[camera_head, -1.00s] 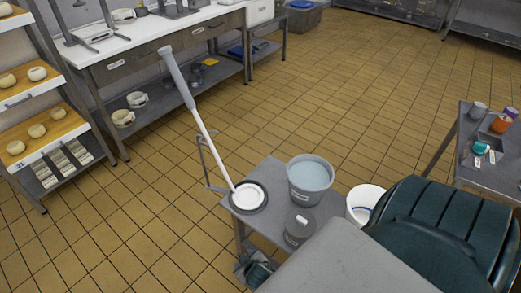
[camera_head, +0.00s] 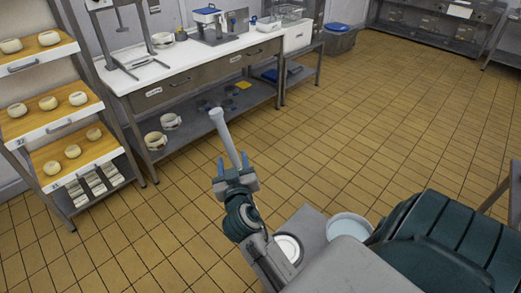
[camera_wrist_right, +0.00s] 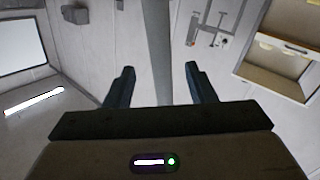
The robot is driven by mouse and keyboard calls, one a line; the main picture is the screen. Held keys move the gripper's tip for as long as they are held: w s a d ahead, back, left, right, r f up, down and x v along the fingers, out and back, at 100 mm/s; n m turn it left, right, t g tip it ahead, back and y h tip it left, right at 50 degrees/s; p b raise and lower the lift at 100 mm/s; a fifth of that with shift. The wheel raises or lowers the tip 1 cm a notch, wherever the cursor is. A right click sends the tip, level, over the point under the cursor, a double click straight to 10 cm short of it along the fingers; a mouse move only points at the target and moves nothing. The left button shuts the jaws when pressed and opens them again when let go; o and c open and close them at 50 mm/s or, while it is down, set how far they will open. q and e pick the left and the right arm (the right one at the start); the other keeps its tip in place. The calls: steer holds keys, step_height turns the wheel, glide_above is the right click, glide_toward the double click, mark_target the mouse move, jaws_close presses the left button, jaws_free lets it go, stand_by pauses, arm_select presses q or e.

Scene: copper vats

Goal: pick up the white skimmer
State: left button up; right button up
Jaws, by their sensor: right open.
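The white skimmer stands tilted, with its long grey-gripped handle (camera_head: 226,137) rising up and to the left. Its round white head (camera_head: 287,248) rests on a small grey stand, partly behind my arm. My right gripper (camera_head: 233,163) is open high on the handle, fingers pointing upward. In the head view the handle's lower part is hidden by the gripper and arm. In the right wrist view, the handle (camera_wrist_right: 157,45) runs between the two spread fingers of my gripper (camera_wrist_right: 160,76), with a gap on each side. My left gripper is not in view.
A bucket of pale liquid (camera_head: 350,225) stands beside the skimmer head on the small stand (camera_head: 312,222). A long workbench (camera_head: 190,62) is behind. A shelf rack with cheeses (camera_head: 62,125) is at left. The tiled floor between is clear.

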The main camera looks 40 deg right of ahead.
steer(key=shift+w+d, duration=0.2)
steer(key=shift+w, duration=0.15)
steer(key=shift+w+d+p, duration=0.15)
steer(key=shift+w+p, duration=0.15)
steer(key=shift+p, duration=0.05)
steer(key=p+x, duration=0.2)
steer(key=x, duration=0.2)
steer(key=shift+f, duration=0.2)
steer(key=shift+w+d+f, duration=0.15)
steer(key=shift+w+f, duration=0.05)
steer(key=shift+s+r, duration=0.1)
steer(key=shift+c, duration=1.3)
jaws_close()
step_height(320, 180, up, 9)
steer(key=shift+r+b, duration=0.1)
steer(key=shift+b, duration=0.35)
step_height(320, 180, up, 6)
steer(key=p, duration=0.4)
glide_above(231, 153)
steer(key=w, duration=0.1)
steer(key=shift+d+r+p, duration=0.2)
steer(key=shift+r+p, duration=0.2)
steer(key=shift+r, duration=0.05)
steer(key=shift+d+r+p, duration=0.15)
steer(key=shift+r+p, duration=0.2)
steer(key=shift+r, duration=0.1)
